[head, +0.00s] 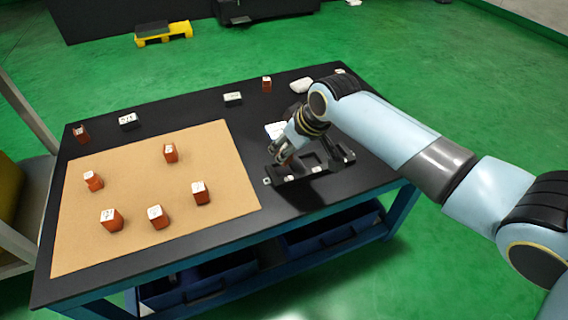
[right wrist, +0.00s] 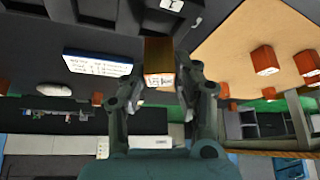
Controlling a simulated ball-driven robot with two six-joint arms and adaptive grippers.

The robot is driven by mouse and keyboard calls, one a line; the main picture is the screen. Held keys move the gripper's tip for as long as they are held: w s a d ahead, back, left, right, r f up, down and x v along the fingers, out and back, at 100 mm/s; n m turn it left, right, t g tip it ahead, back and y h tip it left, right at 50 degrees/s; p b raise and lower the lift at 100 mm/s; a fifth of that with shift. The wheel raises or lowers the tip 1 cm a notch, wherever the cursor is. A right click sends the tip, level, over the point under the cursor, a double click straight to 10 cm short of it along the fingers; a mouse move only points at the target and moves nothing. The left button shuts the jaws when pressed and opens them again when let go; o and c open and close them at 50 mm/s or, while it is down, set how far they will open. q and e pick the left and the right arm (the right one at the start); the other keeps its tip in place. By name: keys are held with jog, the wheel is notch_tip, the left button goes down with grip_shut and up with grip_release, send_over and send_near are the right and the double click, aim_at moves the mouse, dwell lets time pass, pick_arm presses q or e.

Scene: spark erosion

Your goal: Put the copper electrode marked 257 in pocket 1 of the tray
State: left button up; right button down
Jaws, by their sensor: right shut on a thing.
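My right gripper (head: 287,150) is shut on a copper electrode (right wrist: 159,52), which also shows as a small reddish piece in the head view (head: 288,161). Its white label faces the right wrist camera, but I cannot read the number surely. The black tray (head: 327,169) lies under and beside the gripper near the table's right front edge. The electrode is at the tray's left part; I cannot tell whether it is inside a pocket or just above it. A pocket label, seemingly 1, shows in the right wrist view on the tray (right wrist: 150,18). My left gripper is out of view.
Several other labelled copper blocks stand on the tan mat (head: 130,190), including one (head: 200,193) nearest the tray. Others stand at the table's back, near black labelled boxes (head: 233,98) and a white lump (head: 301,85). A white card (head: 274,130) lies behind the gripper.

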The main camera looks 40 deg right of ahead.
jog(key=shift+w+a+f, duration=0.1)
jog(key=shift+w+a, duration=0.05)
jog(key=shift+w, duration=0.05)
notch_tip(320, 180, down, 4)
jog(key=shift+r+b, duration=0.2)
jog(key=shift+b, duration=0.65)
jog(key=shift+f, duration=0.25)
jog(key=shift+r, duration=0.1)
jog(key=c, duration=1.3)
grip_release()
jog(key=o, duration=0.3)
pick_arm(q)
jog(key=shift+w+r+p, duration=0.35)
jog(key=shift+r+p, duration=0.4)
jog(key=shift+p, duration=0.45)
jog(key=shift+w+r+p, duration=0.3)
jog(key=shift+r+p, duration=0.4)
jog(key=shift+p, duration=0.5)
pick_arm(e)
jog(key=v, duration=1.2)
